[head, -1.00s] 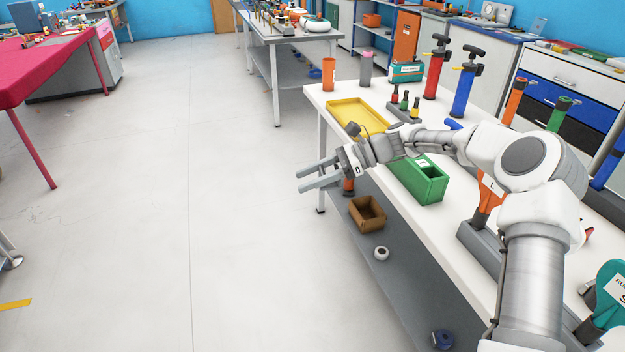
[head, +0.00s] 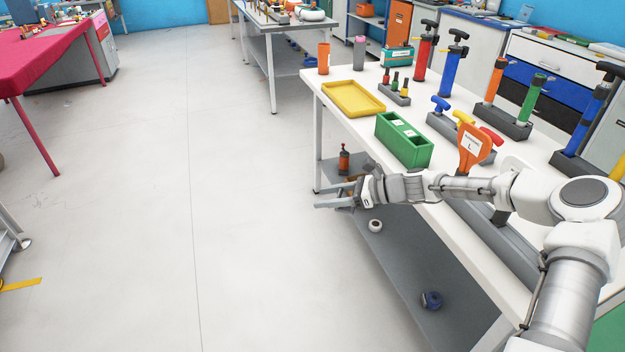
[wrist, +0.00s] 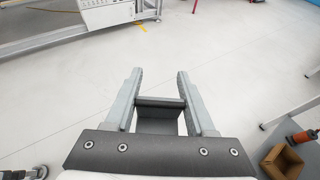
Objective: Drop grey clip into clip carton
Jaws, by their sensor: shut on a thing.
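My gripper (head: 322,195) is stretched out past the front edge of the white table, level and pointing left over the floor. In the wrist view its two fingers (wrist: 160,75) stand apart with a dark grey piece, which looks like the grey clip (wrist: 160,103), held between them. The clip cannot be made out in the head view. An open brown carton (wrist: 275,158) shows at the lower right of the wrist view, off to the side of the fingers. In the head view it is mostly hidden behind my gripper, on the lower shelf.
The lower shelf (head: 400,262) also holds an orange-red bottle (head: 344,158), a white roll (head: 375,226) and a blue roll (head: 431,300). On the table are a green two-part box (head: 404,143), a yellow tray (head: 353,98) and several pumps.

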